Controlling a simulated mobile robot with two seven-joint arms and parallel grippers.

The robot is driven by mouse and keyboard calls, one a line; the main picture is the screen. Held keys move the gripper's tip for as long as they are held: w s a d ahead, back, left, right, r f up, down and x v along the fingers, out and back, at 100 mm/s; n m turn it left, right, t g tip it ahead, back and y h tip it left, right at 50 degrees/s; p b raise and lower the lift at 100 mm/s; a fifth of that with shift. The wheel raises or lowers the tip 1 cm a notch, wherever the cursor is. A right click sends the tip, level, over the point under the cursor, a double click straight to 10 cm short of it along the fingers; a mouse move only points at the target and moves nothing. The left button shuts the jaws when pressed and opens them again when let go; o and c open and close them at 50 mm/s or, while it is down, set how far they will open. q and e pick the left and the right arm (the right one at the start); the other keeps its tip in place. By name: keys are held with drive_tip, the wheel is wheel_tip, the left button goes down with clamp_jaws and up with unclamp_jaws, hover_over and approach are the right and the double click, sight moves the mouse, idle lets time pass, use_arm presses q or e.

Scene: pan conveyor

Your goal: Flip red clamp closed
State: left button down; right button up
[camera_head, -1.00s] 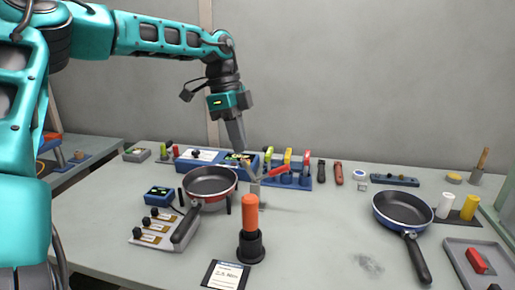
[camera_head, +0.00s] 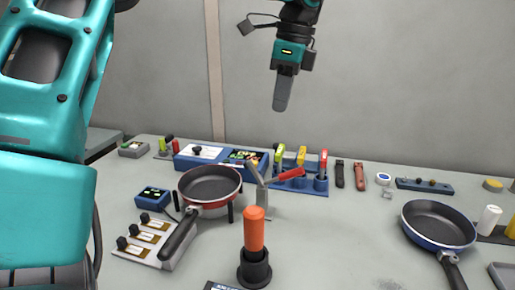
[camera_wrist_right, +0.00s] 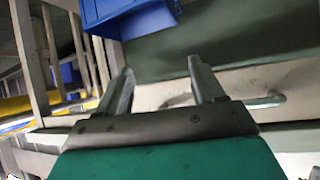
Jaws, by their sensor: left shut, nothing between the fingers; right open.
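The red clamp (camera_head: 288,175) stands on the table just right of the red-rimmed pan (camera_head: 209,184). Its red handle slants up to the right from a grey metal post, and a metal arm with a small yellowish tip leans up to the left. My left gripper (camera_head: 281,105) is shut and empty, pointing down in the air well above the clamp and apart from it. My right gripper (camera_wrist_right: 162,88) shows only in the right wrist view, open with nothing between its fingers.
An orange-handled tool (camera_head: 254,232) stands upright in a black holder in front of the clamp. A blue rack (camera_head: 305,188) with coloured handles is behind it. A blue pan (camera_head: 438,225) lies at the right. The table between the holder and the blue pan is clear.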

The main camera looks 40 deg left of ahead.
use_arm(q)
drive_tip(key=f, duration=0.1)
drive_tip(key=b, duration=0.2)
approach(253, 166)
drive_tip(key=d+f, duration=0.1)
drive_tip(key=w+d+f, duration=0.1)
drive_tip(key=shift+w+d+f, duration=0.2)
drive_tip(key=shift+w+f, duration=0.05)
drive_tip(key=shift+f, duration=0.1)
drive_tip(key=shift+s+a+f, duration=0.3)
drive_tip(key=shift+a+f, duration=0.2)
drive_tip(key=shift+a, duration=0.05)
drive_tip(key=shift+s+a+f, duration=0.3)
drive_tip(key=shift+a+f, duration=0.25)
drive_tip(key=shift+a, duration=0.05)
drive_tip(key=shift+s+a+f, duration=0.25)
drive_tip(key=shift+a+f, duration=0.05)
drive_tip(key=shift+a, duration=0.15)
